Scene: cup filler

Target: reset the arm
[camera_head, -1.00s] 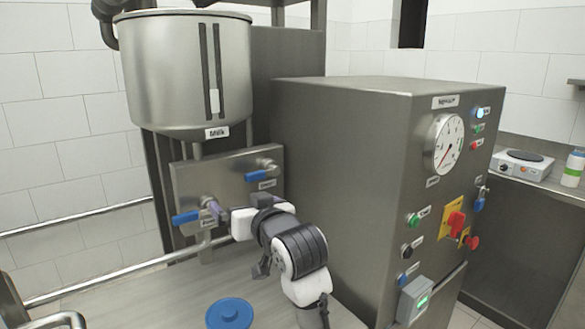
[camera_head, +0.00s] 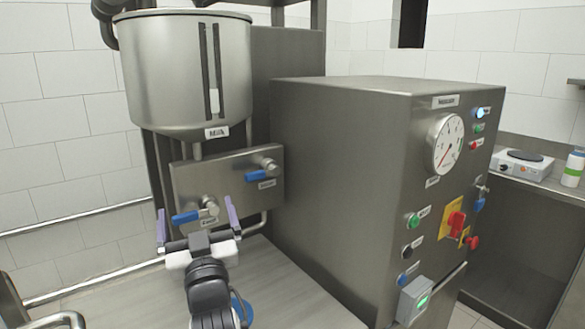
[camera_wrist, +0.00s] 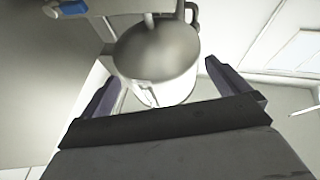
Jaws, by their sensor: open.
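My gripper (camera_head: 195,206) is open, with its two purple fingers spread and pointing up in the head view. Nothing is held between them. It is in front of the lower left of the metal valve panel, and a blue-handled valve (camera_head: 187,217) shows between the fingers. I cannot tell how far the fingers are from the valve. In the wrist view, the fingers (camera_wrist: 160,75) are also apart, with a round metal vessel (camera_wrist: 165,60) visible beyond them.
The milk tank (camera_head: 185,75) hangs above the panel (camera_head: 230,170), which has a second blue valve (camera_head: 258,176). A steel control cabinet (camera_head: 330,170) with gauge and buttons stands right. A blue round object (camera_head: 243,306) on the counter is mostly hidden by my arm. The counter's middle is clear.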

